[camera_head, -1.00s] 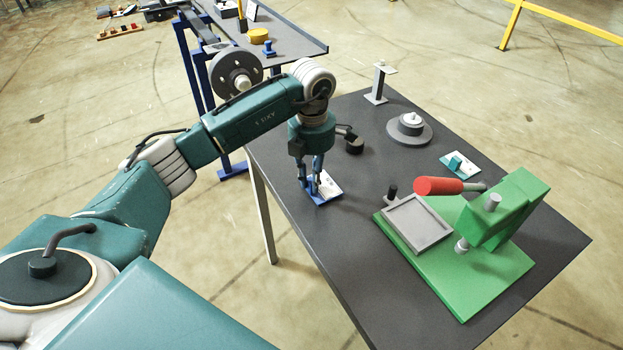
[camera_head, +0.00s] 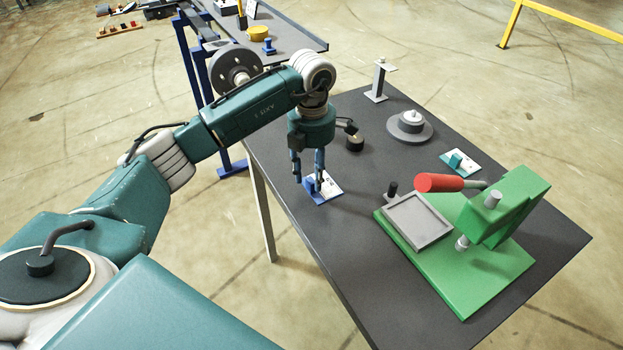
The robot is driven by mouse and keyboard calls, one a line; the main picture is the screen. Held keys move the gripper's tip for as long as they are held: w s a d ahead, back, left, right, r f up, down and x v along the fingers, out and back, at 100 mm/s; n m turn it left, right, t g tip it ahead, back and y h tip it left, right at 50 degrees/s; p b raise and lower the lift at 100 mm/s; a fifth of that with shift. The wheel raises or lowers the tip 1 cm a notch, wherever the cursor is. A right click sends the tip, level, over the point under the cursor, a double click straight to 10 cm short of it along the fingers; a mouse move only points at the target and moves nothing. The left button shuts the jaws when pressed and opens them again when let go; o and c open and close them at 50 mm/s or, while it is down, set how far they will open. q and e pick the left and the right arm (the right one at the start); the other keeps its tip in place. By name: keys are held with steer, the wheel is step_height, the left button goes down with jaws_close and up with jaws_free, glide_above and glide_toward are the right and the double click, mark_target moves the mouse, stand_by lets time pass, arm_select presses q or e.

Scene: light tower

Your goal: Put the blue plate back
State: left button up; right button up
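The blue plate (camera_head: 331,183) is a small white-topped piece with a blue edge and a blue upright grip (camera_head: 310,185). It lies at the left edge of the dark table. My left gripper (camera_head: 309,182) points down just over it. Its two fingers are spread, with the blue grip showing between their tips, and I see no contact with it. Part of the plate is hidden by the right finger. My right gripper is not in view.
A green press (camera_head: 490,270) with a red handle (camera_head: 438,184) and grey tray (camera_head: 418,221) stands at right. A teal-gripped plate (camera_head: 460,162), a round grey weight (camera_head: 408,127) and a grey stand (camera_head: 379,82) sit farther back. Another table (camera_head: 290,40) stands behind.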

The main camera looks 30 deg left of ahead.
mark_target(311, 182)
arm_select(q)
step_height(311, 182, up, 10)
steer(key=b, duration=0.1)
steer(key=shift+r, duration=0.15)
stand_by(0.4)
steer(key=shift+s, duration=0.1)
